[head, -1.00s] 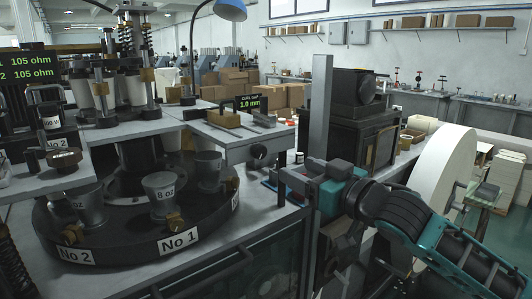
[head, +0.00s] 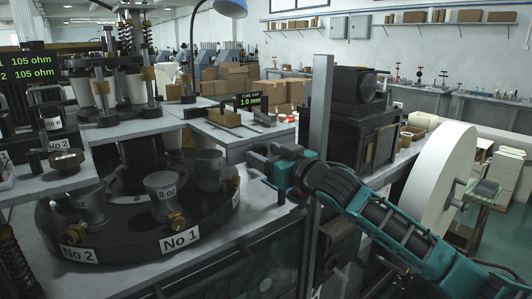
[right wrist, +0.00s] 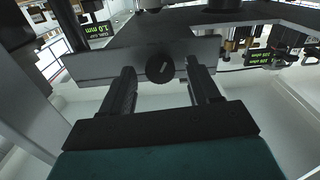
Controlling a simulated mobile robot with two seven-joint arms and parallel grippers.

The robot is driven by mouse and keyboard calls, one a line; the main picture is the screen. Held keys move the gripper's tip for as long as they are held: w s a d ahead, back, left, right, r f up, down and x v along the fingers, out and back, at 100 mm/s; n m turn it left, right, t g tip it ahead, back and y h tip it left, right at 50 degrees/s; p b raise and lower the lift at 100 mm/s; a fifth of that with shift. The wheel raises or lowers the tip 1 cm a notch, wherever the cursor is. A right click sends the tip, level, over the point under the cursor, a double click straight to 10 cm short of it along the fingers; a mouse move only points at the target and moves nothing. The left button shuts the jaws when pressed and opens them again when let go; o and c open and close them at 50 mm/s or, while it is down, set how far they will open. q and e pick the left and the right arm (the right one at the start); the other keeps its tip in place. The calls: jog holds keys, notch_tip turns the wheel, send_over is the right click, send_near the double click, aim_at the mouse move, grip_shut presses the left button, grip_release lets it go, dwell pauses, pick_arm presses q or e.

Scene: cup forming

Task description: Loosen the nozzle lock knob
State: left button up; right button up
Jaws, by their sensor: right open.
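A round black knob (right wrist: 160,68) with a pale slot mark sits on the front face of a grey metal plate (right wrist: 85,66) in the right wrist view; I take it for the nozzle lock knob. In the head view the gripper covers it at the plate's edge (head: 228,148). My right gripper (head: 256,158) is open, with its fingers pointing at the knob. In the right wrist view its two fingers (right wrist: 160,75) stand on either side of the knob, with gaps visible on both sides. My left gripper is not in view.
Below the plate is a dark turntable (head: 135,247) with several grey cup moulds and brass knobs. A grey upright post (head: 320,100) stands close to my right arm. A small display (head: 249,99) reads 1.0 mm. A large white roll (head: 445,175) stands at right.

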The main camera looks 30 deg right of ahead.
jog(key=shift+w, duration=0.3)
jog(key=c, duration=1)
